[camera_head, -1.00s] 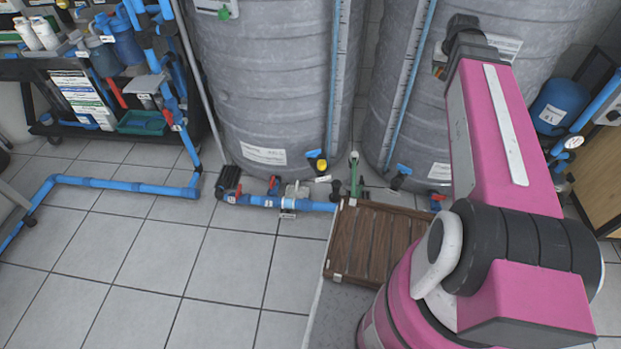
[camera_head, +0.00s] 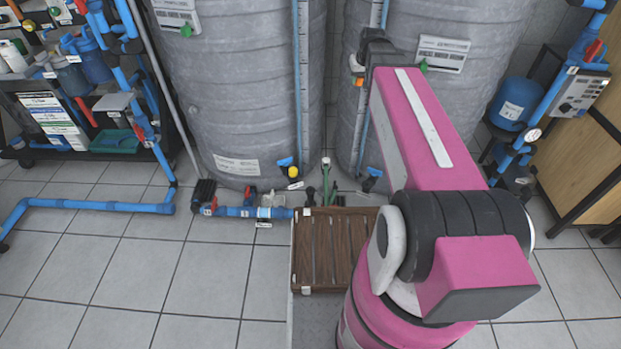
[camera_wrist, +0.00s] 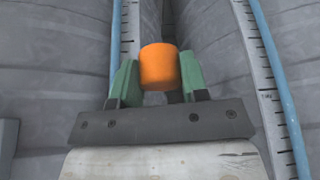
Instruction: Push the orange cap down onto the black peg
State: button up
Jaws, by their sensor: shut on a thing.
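An orange cap (camera_wrist: 160,67) sits between the two green fingers of my gripper (camera_wrist: 158,82) in the wrist view. My gripper is shut on it and holds it in the air in front of the tanks. In the head view only a small orange patch of the cap (camera_head: 356,82) shows at the end of my pink arm, near the left side of the right tank. I cannot make out the black peg with certainty in either view.
Two large grey tanks (camera_head: 238,90) stand behind, with blue gauge tubes. Blue pipes and valves (camera_head: 240,211) run along the floor at their feet. A brown slatted platform (camera_head: 325,245) lies beside my base. Shelving stands left, a wooden cabinet (camera_head: 570,150) right.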

jog(key=w+a+f+n+g+y, duration=0.1)
jog(key=w+a+f+n, duration=0.15)
jog(key=f, duration=0.35)
jog(key=w+a+f+n+y, duration=0.1)
jog(key=a+f+n, duration=0.15)
jog(key=f, duration=0.35)
jog(key=n+g+y, duration=0.1)
jog(key=n+g, duration=0.5)
jog(key=n, duration=1.1)
send_over(310, 189)
jog(key=f, duration=4)
jog(key=shift+w+d, duration=0.3)
jog(key=shift+w, duration=0.1)
jog(key=shift+s+f+n, duration=0.15)
jog(key=shift+n, duration=0.15)
jog(key=shift+f, duration=0.1)
jog(key=shift+f, duration=2.75)
jog(key=shift+f, duration=0.4)
